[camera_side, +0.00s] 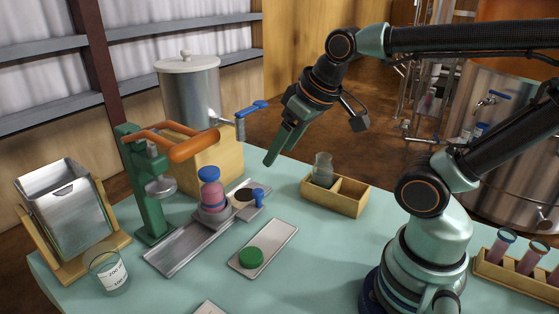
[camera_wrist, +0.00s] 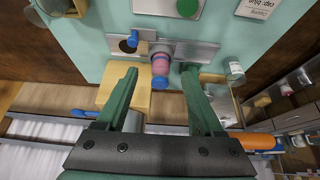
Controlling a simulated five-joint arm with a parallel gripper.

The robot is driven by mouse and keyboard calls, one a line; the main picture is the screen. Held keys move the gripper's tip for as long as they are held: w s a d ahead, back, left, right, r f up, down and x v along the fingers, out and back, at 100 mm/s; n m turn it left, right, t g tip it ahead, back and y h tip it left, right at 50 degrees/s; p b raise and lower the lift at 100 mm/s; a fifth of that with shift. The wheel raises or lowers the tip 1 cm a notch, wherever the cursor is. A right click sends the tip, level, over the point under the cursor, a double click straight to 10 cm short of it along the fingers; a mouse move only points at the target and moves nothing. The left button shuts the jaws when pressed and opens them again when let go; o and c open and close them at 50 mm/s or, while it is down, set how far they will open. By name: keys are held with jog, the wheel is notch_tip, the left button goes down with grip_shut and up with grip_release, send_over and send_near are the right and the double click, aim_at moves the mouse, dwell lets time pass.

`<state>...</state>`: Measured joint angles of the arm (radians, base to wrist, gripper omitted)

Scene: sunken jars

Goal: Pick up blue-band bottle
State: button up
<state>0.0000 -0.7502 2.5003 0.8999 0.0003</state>
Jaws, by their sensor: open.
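A pink bottle with a blue cap and a blue band (camera_side: 210,193) stands upright in a grey collar on the metal track (camera_side: 185,250), beside the green press. It also shows in the wrist view (camera_wrist: 160,66), between the fingers in the picture. My gripper (camera_side: 272,157) is open and empty. It is up and to the right of the bottle in the side view, well clear of it. In the wrist view my gripper (camera_wrist: 160,72) has its two green fingers spread apart.
A steel pot (camera_side: 190,95) on a wooden stand is behind. A wooden box (camera_side: 348,203) holds a clear jar (camera_side: 322,170). A green lid (camera_side: 251,257) lies on a plate in front.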

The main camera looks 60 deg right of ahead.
jog(key=o, duration=0.5)
jog(key=shift+w, duration=0.1)
